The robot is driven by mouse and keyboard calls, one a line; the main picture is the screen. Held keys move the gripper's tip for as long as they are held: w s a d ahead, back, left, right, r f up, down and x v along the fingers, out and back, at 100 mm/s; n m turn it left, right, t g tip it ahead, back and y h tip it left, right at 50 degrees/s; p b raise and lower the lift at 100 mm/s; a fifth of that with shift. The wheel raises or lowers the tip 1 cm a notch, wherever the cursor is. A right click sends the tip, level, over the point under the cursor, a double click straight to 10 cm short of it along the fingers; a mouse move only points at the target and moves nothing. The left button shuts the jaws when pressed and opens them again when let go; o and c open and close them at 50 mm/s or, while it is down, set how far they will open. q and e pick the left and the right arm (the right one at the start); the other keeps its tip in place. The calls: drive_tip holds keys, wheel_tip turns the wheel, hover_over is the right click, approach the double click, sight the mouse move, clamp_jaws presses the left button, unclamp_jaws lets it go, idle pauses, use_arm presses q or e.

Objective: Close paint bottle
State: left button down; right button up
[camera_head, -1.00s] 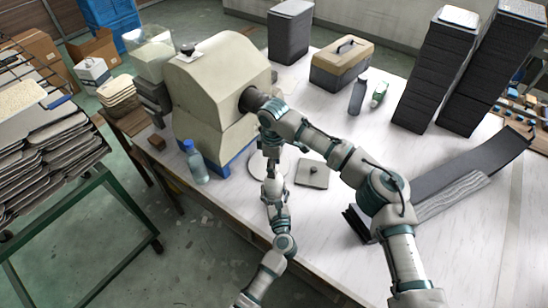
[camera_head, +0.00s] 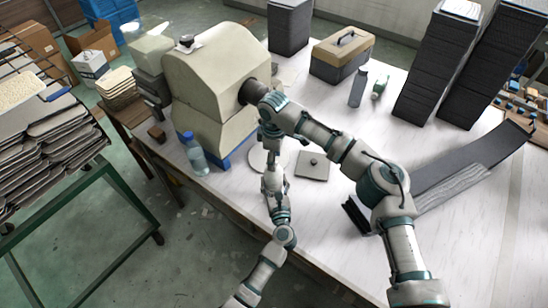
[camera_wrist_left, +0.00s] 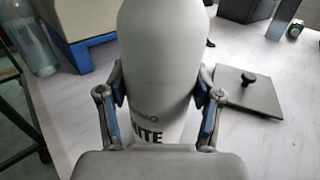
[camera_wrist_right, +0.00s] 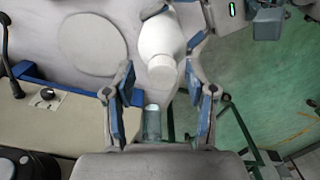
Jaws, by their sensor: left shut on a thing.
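The white paint bottle (camera_wrist_left: 160,60) has dark lettering ending in "ITE". My left gripper (camera_wrist_left: 160,88) is shut on its body, one finger on each side. In the right wrist view the bottle (camera_wrist_right: 158,38) shows a narrower white top (camera_wrist_right: 162,73) pointing toward my right gripper. I cannot tell how tightly that top sits. My right gripper (camera_wrist_right: 167,88) is open, its fingers wide apart around the line to the top, with nothing held. In the head view my left gripper (camera_head: 271,182) is below my right gripper (camera_head: 270,142), and the arms largely hide the bottle.
A beige machine (camera_head: 215,80) stands behind, close to my right arm. A clear blue-capped bottle (camera_head: 195,156) stands near the left edge.

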wheel_tip(320, 180, up, 12)
drive_tip(key=shift+w, duration=0.15)
idle(0.6)
use_arm(q)
drive_tip(key=shift+c, duration=0.6)
unclamp_jaws()
use_arm(e)
drive_tip(key=shift+f, duration=0.1)
use_arm(q)
drive_tip(key=s+d, duration=0.2)
drive_tip(key=s, duration=0.9)
drive_tip(key=shift+s, duration=0.4)
drive_tip(key=shift+f, duration=0.1)
